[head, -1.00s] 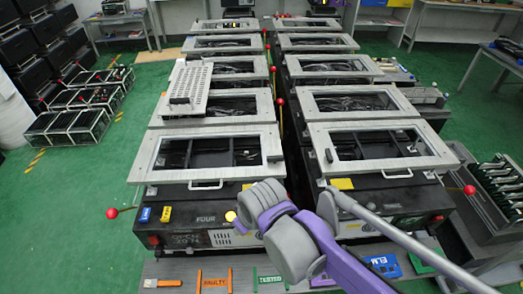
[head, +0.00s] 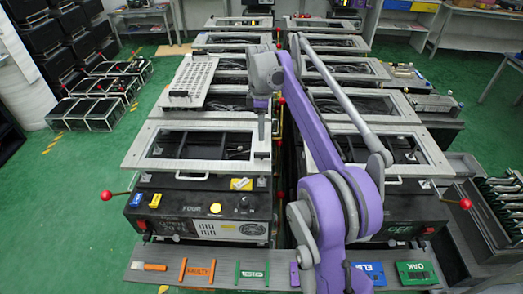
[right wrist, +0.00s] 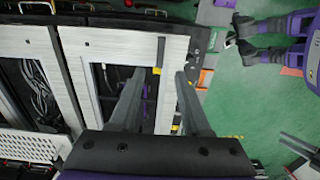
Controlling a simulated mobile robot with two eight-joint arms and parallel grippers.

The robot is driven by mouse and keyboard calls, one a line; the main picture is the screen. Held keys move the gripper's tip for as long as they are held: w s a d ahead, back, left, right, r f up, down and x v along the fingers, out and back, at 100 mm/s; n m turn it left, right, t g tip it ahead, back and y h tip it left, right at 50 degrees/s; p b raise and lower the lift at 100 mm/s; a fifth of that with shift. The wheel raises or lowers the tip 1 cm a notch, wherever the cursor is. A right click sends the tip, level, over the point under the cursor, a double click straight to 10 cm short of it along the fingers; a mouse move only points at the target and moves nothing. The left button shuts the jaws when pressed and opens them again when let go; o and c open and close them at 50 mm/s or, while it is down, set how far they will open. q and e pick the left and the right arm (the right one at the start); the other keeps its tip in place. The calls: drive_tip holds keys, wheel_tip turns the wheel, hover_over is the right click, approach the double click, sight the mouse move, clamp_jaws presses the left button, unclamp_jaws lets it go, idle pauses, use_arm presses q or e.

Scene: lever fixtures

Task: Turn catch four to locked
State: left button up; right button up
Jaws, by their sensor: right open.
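The unit marked FOUR (head: 190,208) is the front left box in the head view, below a pale framed window lid (head: 133,160). Its lever with a red ball knob (head: 106,195) sticks out to the left, slightly downward. A round yellow light (head: 215,208) shows on its top. My right gripper (head: 262,136) hangs over the right end of that lid, well right of the red knob. In the right wrist view its two fingers (right wrist: 158,75) are spread and empty above a framed lid. My left gripper does not show in the head view.
Labelled tags, including an orange one (head: 198,271), lie on the grey front shelf (head: 150,280). A neighbouring unit with a red knob (head: 465,203) stands at the right. Further framed units run back in two rows. Green floor (head: 60,225) is clear at the left.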

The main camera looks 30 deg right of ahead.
sight(262, 153)
wheel_tip(262, 153, down, 10)
drive_tip(key=shift+r+b, duration=0.2)
drive_tip(key=shift+b, duration=0.25)
clamp_jaws()
